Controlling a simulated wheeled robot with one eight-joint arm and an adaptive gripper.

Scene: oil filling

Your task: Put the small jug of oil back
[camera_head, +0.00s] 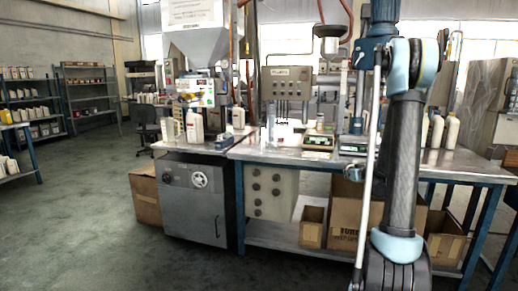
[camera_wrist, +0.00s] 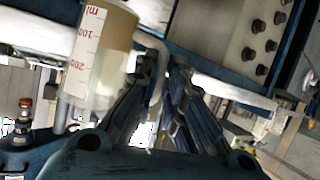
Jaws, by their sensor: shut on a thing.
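The small jug (camera_wrist: 84,75) is a clear measuring jug with red millilitre marks. It shows at the upper left of the wrist view, with tan oil (camera_wrist: 118,28) inside. My gripper (camera_wrist: 163,78) is shut on the jug's pale handle (camera_wrist: 157,62), which lies between its dark fingers. In the camera_head view my arm stands in front of the bench, and I cannot make out the gripper or jug clearly there.
More bottles (camera_head: 452,131) stand at the right. Cardboard boxes (camera_head: 356,222) fill the lower shelf. The floor (camera_head: 90,220) at left is clear.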

